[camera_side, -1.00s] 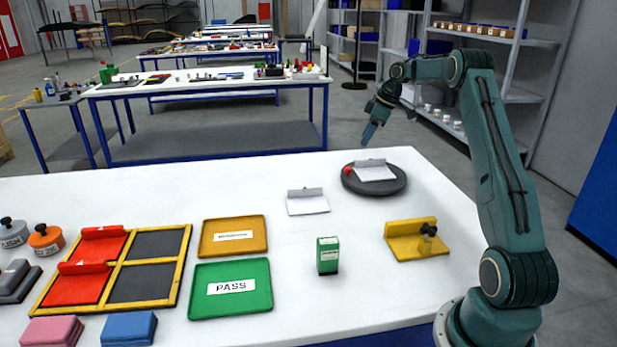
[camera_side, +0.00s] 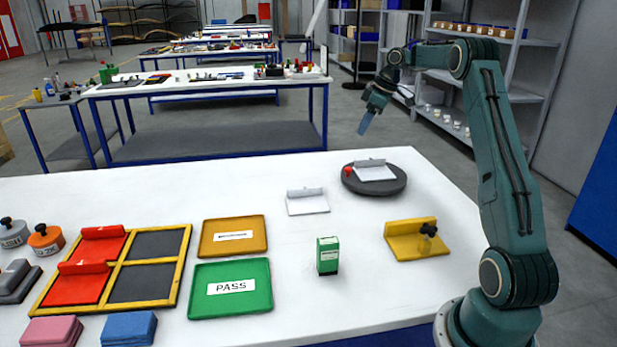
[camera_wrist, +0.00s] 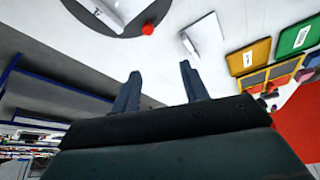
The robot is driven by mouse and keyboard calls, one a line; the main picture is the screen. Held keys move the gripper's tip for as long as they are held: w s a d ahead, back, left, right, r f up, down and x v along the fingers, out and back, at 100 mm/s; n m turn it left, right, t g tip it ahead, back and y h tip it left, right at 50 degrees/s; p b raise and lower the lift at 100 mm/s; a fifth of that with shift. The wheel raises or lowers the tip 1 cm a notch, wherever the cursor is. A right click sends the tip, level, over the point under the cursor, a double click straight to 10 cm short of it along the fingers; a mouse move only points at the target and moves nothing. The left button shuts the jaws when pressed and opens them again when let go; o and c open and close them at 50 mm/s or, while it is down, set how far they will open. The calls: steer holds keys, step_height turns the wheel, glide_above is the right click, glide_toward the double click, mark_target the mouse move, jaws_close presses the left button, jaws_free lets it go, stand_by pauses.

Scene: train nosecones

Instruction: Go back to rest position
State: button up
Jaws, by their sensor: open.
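My gripper (camera_side: 367,121) is raised above the back edge of the white table (camera_side: 345,290), pointing down and holding nothing. In the wrist view its two fingers (camera_wrist: 160,88) stand apart with nothing between them. A white plate part with a grey raised edge (camera_side: 374,171) lies on the dark round turntable (camera_side: 402,184), beside a red knob (camera_side: 347,171). A similar white part (camera_side: 308,203) lies flat on the table to the left of the turntable. Both parts are apart from my gripper.
A yellow fixture (camera_side: 412,243) and a green box (camera_side: 328,256) stand on the table. A green PASS tray (camera_side: 230,305), an orange tray (camera_side: 233,236) and a yellow-framed rack (camera_side: 142,283) with red parts are to the left. Shelving (camera_side: 500,97) stands behind my arm.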

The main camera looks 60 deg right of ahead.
steer(key=s+a+r+m, duration=0.1)
steer(key=a+r, duration=0.4)
steer(key=a, duration=0.5)
steer(key=a+r+m, duration=0.1)
steer(key=a+r, duration=0.4)
steer(key=a, duration=0.5)
steer(key=s+a+r+h, duration=0.1)
steer(key=s+a+r, duration=0.1)
steer(key=s+a, duration=0.85)
steer(key=s+a+f+m, duration=0.1)
steer(key=s+a+f, duration=0.2)
steer(key=s, duration=0.4)
steer(key=s+a+f+m+t, duration=0.1)
steer(key=s+a+f, duration=0.2)
steer(key=s+a, duration=0.2)
steer(key=s, duration=0.2)
steer(key=shift+s+f+h, duration=0.3)
steer(key=shift+s+f, duration=0.05)
